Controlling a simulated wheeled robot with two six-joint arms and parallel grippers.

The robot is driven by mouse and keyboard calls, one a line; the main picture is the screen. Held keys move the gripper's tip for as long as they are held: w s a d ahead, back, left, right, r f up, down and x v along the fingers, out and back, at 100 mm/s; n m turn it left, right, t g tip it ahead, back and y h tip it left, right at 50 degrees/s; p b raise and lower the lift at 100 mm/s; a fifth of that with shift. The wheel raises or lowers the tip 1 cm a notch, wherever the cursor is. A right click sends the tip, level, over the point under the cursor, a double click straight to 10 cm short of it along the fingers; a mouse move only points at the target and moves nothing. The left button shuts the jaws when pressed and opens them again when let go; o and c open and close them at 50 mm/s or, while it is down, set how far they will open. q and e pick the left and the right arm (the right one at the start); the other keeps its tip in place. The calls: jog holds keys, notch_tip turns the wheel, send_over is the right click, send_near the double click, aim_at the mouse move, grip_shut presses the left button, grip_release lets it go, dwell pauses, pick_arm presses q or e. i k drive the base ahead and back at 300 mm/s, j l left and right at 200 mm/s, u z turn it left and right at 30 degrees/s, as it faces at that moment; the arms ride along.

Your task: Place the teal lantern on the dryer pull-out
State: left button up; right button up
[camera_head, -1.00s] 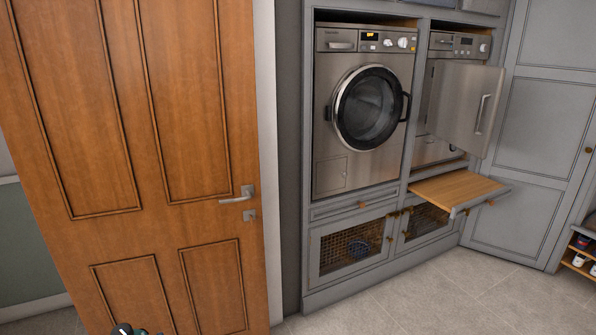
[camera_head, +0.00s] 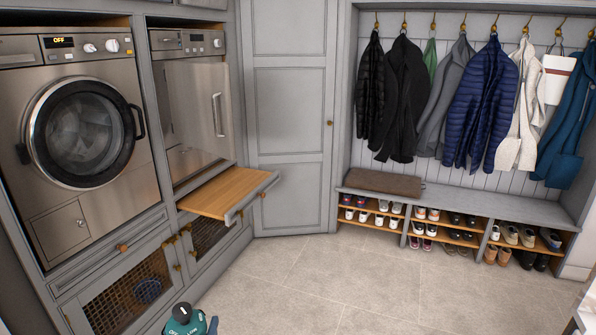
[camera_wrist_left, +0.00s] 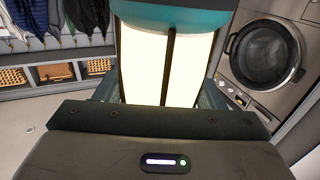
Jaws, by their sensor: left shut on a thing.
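The teal lantern (camera_head: 184,322) shows at the bottom edge of the head view, with a dark cap and a teal top; its lower part is cut off. In the left wrist view the lantern (camera_wrist_left: 165,55) has a teal band, bright glowing panels and a dark upright bar. My left gripper (camera_wrist_left: 165,95) is shut on it, with a jaw on each side. The dryer pull-out (camera_head: 225,190) is a wooden board with a grey front, slid out below the right-hand machine, and its top is bare. The lantern is apart from it, nearer to me. My right gripper is not in view.
A front-loading machine (camera_head: 85,130) stands left of the dryer (camera_head: 195,105), whose steel door stands open above the pull-out. Mesh-front cabinets (camera_head: 125,295) are below. A shoe bench (camera_head: 460,208) with coats above stands at the right. The tiled floor (camera_head: 310,280) is clear.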

aim_at(221, 191)
jog(key=i+l, duration=0.15)
jog(key=i, duration=0.6)
jog(key=i+l+z, duration=0.1)
jog(key=i, duration=0.6)
jog(key=i+j, duration=0.15)
jog(key=i, duration=0.75)
jog(key=i+j+u, duration=0.15)
jog(key=i, duration=0.75)
jog(key=i+j, duration=0.35)
jog(key=i, duration=0.05)
